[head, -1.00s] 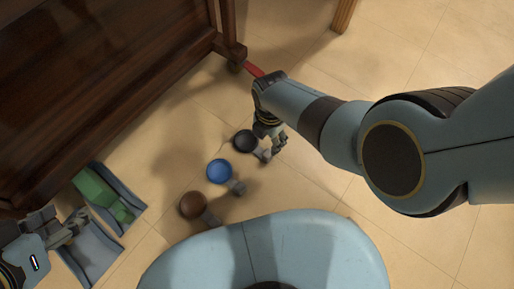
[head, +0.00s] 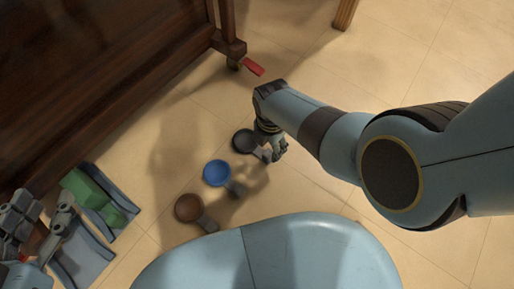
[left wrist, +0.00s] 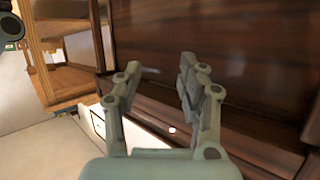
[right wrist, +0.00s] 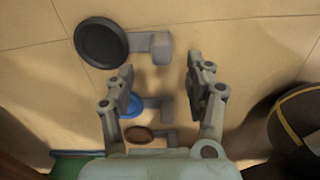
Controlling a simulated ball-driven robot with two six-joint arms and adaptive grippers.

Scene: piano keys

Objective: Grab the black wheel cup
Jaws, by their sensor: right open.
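The black wheel cup (head: 243,141) lies on the tiled floor, a round black disc with a grey stem. In the right wrist view its black disc (right wrist: 101,43) is at the upper left, and its grey bracket-shaped stem (right wrist: 160,46) lies ahead of the fingertips. My right gripper (head: 279,150) is beside the stem in the head view; the right wrist view shows its fingers (right wrist: 160,78) apart with nothing between them. My left gripper (head: 62,222) is at the lower left, far from the cup; its fingers (left wrist: 160,75) are apart and empty in the left wrist view.
A blue wheel cup (head: 217,173) and a brown one (head: 189,208) lie in a row near the black one. A grey tray (head: 84,258) with a green block (head: 84,189) is at the left. A dark wooden piano (head: 100,75) fills the upper left.

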